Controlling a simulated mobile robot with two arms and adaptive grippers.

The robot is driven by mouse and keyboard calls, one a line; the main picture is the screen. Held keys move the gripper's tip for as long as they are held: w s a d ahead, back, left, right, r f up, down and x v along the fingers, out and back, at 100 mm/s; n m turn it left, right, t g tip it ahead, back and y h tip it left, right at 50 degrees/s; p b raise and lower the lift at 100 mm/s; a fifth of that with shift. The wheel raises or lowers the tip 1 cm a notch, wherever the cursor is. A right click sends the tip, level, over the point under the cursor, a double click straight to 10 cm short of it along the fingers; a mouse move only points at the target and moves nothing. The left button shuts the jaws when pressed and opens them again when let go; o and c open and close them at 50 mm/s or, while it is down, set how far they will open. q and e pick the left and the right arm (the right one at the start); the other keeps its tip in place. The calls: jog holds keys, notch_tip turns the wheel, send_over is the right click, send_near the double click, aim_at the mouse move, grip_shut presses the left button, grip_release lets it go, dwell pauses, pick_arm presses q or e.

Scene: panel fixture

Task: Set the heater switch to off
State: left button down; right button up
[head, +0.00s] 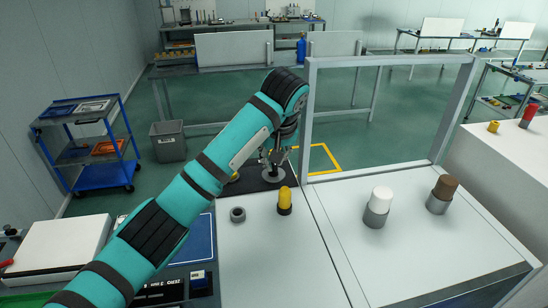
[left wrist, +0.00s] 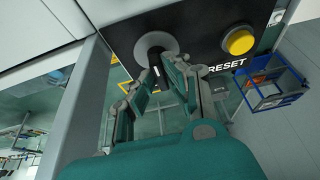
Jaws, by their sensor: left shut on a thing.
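The heater switch is a rotary knob on a round grey plate (left wrist: 156,45) on the black panel (left wrist: 205,25), seen in the left wrist view. Its dark handle carries a white line. The plate also shows in the head view (head: 273,174), partly covered by my gripper. My left gripper (left wrist: 160,74) is shut on the switch handle, with a finger on each side. In the head view my left gripper (head: 273,160) points down at the panel. A yellow button (left wrist: 238,41) marked RESET sits beside the switch. The switch's own position labels are hidden. My right gripper is not seen.
White-topped (head: 378,207) and brown-topped (head: 442,194) cylinders stand to the right. A grey metal frame (head: 308,120) rises right of my gripper. The white surface in front is mostly clear.

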pick_arm(q)
jog(key=shift+w+r, duration=0.1)
jog(key=shift+r, duration=0.05)
jog(key=c, duration=1.4)
grip_release()
jog(key=shift+o, duration=0.2)
jog(key=v, duration=1.2)
